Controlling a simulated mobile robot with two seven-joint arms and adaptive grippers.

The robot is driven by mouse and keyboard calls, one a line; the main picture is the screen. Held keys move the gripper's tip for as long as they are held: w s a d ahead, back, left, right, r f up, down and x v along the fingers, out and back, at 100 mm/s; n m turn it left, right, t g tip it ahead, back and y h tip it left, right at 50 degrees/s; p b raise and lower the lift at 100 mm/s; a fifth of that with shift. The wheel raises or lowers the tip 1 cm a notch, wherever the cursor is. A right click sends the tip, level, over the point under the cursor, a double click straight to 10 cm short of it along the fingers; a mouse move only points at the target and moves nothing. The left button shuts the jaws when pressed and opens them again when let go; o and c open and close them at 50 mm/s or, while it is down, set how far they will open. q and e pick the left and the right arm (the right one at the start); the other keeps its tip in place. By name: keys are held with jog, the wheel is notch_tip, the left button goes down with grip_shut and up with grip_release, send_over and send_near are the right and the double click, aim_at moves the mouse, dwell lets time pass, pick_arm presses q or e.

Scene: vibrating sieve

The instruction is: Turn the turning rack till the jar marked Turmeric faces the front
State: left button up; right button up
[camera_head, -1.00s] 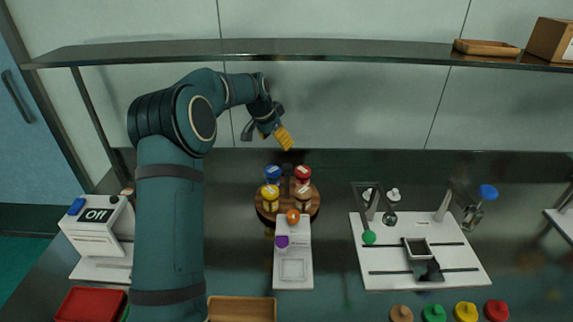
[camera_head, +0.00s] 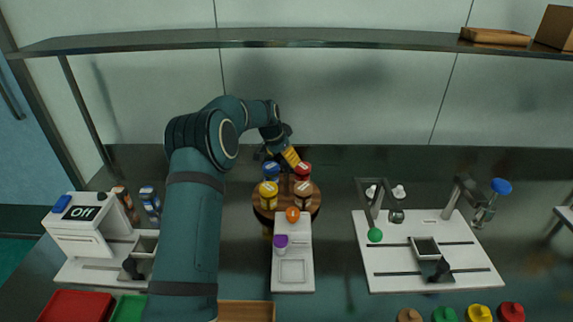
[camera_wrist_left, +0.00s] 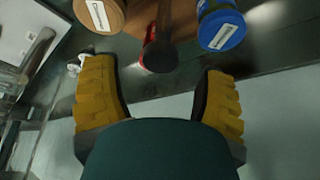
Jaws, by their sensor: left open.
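The round wooden turning rack (camera_head: 262,211) stands mid-counter. It carries a blue-lidded jar (camera_head: 271,172) and a red-lidded jar (camera_head: 304,172) at the back, a yellow-lidded jar (camera_head: 269,192) and a brown-lidded jar (camera_head: 303,190) at the front. The label words are too small to read, so I cannot tell which is Turmeric. My left gripper (camera_head: 290,157) is open behind the rack, by the blue and red lids. In the left wrist view its yellow fingers (camera_wrist_left: 158,75) are apart, with a dark post and red part (camera_wrist_left: 156,52) just beyond them. Contact cannot be told. My right gripper is out of view.
A white device (camera_head: 293,268) with an orange knob and purple-lidded jar stands directly in front of the rack. A white board with fixtures (camera_head: 385,281) lies to the right. A shelf (camera_head: 330,39) spans above. Dark counter is clear between rack and board.

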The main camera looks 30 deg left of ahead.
aim_at(286, 162)
pick_arm(q)
jog(key=shift+x, duration=1.5)
grip_shut()
